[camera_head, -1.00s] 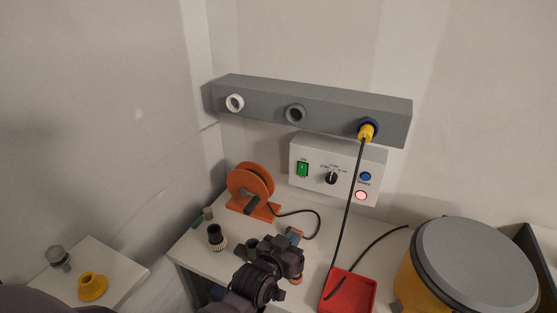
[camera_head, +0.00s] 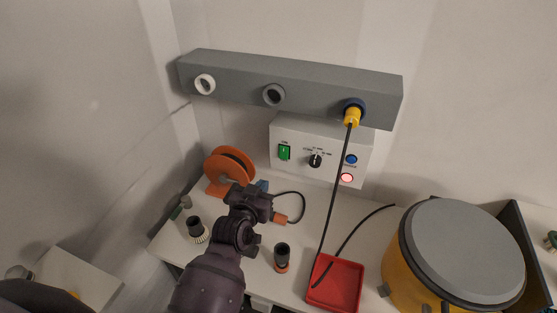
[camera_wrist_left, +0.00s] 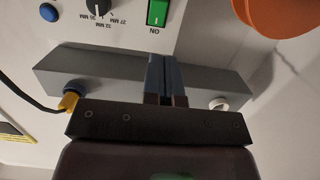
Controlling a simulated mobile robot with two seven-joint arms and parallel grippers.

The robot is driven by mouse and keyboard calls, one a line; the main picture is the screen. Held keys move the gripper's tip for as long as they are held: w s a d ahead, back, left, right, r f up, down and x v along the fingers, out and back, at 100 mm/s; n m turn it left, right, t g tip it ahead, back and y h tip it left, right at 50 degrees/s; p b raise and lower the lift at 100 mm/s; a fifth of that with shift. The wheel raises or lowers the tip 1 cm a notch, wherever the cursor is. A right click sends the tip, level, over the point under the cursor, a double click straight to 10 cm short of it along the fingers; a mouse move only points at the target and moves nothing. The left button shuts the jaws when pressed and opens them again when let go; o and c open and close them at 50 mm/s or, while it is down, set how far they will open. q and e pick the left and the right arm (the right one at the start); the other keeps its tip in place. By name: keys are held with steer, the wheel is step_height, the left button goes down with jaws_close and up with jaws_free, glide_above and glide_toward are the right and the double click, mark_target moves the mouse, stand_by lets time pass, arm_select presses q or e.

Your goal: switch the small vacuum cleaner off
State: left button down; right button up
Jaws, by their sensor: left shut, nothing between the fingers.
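A light grey control box (camera_head: 321,172) on the back wall has a green rocker switch (camera_head: 284,152), a black knob, a blue button and a pink-red lit lamp. The switch is marked ON in the left wrist view (camera_wrist_left: 157,13). The yellow vacuum drum (camera_head: 402,260) with a grey lid stands at the right. My left gripper (camera_head: 263,186) is below and left of the switch, in front of the box. In the left wrist view its shut, empty fingers (camera_wrist_left: 163,58) point toward the switch, with a visible gap. My right gripper is not in view.
A grey rail (camera_head: 225,80) with ports hangs above the box; a yellow plug (camera_head: 352,117) sits in its right port. Its black cable hangs to a red tray (camera_head: 337,285). An orange reel (camera_head: 222,180) and dark cylindrical fittings (camera_head: 282,258) stand on the bench.

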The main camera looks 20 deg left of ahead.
arm_select(q)
glide_toward(282, 157)
steer(key=w, duration=0.6)
steer(key=shift+d+f, duration=0.2)
steer(key=shift+f, duration=0.2)
steer(key=shift+w+f, duration=0.15)
steer(key=shift+w, duration=0.55)
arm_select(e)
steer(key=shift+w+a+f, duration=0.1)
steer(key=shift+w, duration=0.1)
